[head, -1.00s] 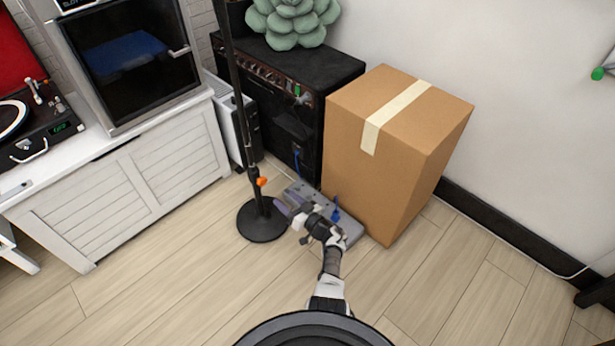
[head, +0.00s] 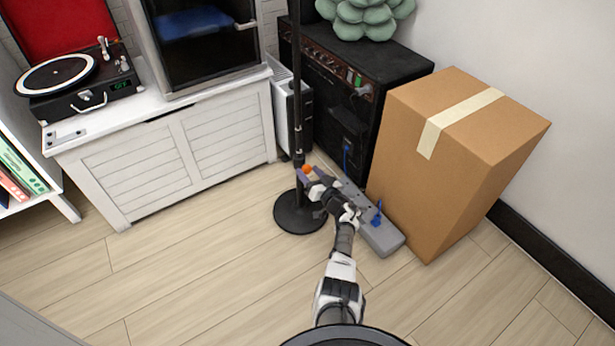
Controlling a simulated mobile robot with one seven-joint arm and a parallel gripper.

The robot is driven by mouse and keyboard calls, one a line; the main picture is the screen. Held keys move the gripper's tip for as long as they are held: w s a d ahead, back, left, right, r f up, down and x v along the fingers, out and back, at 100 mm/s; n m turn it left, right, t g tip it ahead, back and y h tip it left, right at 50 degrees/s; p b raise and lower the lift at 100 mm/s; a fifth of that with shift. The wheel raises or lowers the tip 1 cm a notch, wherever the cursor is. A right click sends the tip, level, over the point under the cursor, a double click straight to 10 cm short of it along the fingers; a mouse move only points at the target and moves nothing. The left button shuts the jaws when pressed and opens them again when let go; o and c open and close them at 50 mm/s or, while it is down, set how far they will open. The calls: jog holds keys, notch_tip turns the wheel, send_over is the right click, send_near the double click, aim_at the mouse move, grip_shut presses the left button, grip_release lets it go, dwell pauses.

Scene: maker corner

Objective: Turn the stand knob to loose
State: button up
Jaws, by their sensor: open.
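The stand is a black pole (head: 297,95) on a round black base (head: 299,213) on the wooden floor. Its orange knob (head: 307,169) sticks out low on the pole, on the right side. My gripper (head: 307,175) is open, with its purple-grey fingertips right at the knob. The fingers look to be on either side of the knob or just in front of it; the head view does not show whether they touch it. The knob's turn setting is too small to read.
A grey power strip or pedal board (head: 380,238) with blue plugs lies right behind my wrist. A tall cardboard box (head: 410,175) and a black amplifier (head: 400,70) stand to the right. A white cabinet (head: 150,170) stands left. The floor in front is clear.

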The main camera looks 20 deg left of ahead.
jog(key=shift+b+x, duration=0.4)
jog(key=shift+x, duration=0.55)
jog(key=shift+c, duration=0.5)
jog(key=c, duration=0.9)
jog(key=n, duration=0.3)
jog(key=shift+f+n+b, duration=0.1)
jog(key=shift+n+b, duration=0.2)
jog(key=shift+b, duration=0.1)
jog(key=shift+n+b, duration=0.35)
jog(key=shift+n, duration=1.45)
